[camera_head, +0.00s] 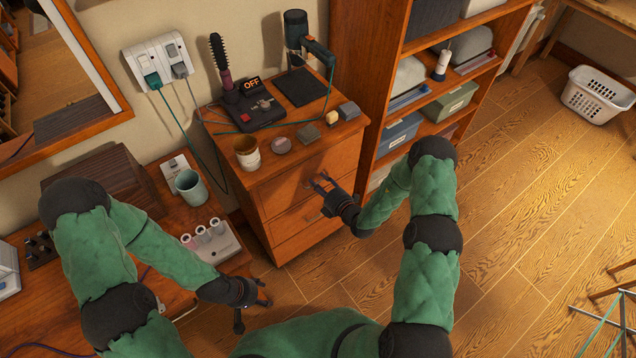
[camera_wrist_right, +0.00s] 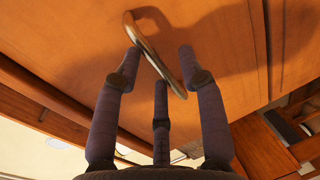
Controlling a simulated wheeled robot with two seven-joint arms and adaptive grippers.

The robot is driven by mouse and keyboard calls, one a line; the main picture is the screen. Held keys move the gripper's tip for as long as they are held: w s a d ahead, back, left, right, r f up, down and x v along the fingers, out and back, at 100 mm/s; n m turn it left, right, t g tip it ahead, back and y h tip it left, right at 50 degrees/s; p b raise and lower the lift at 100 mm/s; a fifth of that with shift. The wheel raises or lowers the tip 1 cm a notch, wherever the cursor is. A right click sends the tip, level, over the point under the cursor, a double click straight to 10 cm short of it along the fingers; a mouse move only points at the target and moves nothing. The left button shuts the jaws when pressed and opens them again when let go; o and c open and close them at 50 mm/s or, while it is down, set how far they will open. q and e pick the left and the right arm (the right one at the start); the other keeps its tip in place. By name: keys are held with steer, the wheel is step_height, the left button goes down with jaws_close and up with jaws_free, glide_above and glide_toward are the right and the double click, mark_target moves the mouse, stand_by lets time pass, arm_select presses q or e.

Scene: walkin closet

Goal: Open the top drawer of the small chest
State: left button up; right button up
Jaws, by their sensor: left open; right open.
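The small chest (camera_head: 308,147) is a wooden unit with several drawers, standing against the wall in the head view. Its top drawer (camera_head: 290,190) looks shut. My right gripper (camera_head: 320,182) is open in front of the upper part of the chest front. In the right wrist view, a curved metal handle (camera_wrist_right: 147,40) stands on the wooden drawer front (camera_wrist_right: 90,55). The open fingers (camera_wrist_right: 160,62) are around the handle, with part of it between the fingertips; I cannot tell whether they touch it. My left gripper (camera_head: 256,303) is open and empty near the desk's front edge.
The desk (camera_head: 160,255) is at left. The floor (camera_head: 530,200) at right is mostly clear.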

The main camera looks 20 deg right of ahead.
steer(key=shift+w+a+f, duration=0.1)
steer(key=shift+w+a, duration=0.15)
steer(key=shift+w, duration=0.35)
jaws_close()
steer(key=f+p+v, duration=0.2)
steer(key=v, duration=0.8)
steer(key=f+p+v, duration=0.2)
steer(key=v, duration=0.9)
steer(key=shift+s, duration=0.4)
steer(key=shift+f, duration=0.1)
jaws_free()
steer(key=shift+d, duration=0.1)
